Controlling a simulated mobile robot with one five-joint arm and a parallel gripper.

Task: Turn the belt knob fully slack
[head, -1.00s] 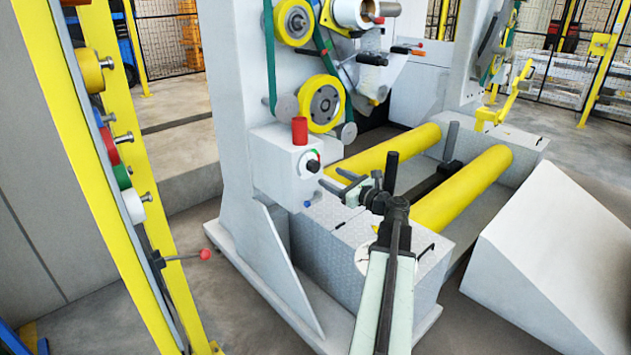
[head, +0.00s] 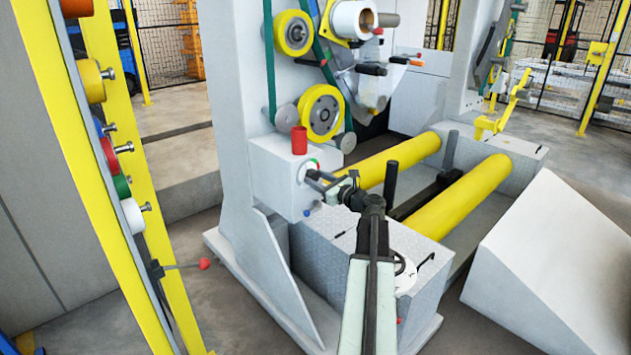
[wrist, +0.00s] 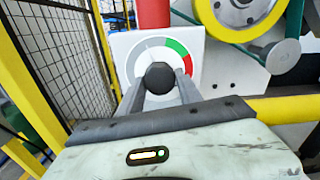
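The belt knob (wrist: 160,78) is a round black knob at the middle of a white dial (wrist: 150,52). The dial has grey, green and red sectors and sits on the front of a light grey box (head: 280,175). My gripper (head: 314,180) is at the dial in the head view and hides most of the knob there. In the wrist view my gripper (wrist: 161,84) has one finger on each side of the knob. The fingers stand apart; whether they touch the knob is unclear. No pointer mark on the knob is readable.
A red cylinder (head: 299,140) stands on top of the box. A small blue button (head: 307,212) is below the dial. A yellow wheel (head: 322,112) and green belt are above. Yellow rollers (head: 460,200) lie to the right. A yellow rack post (head: 75,130) stands at the left.

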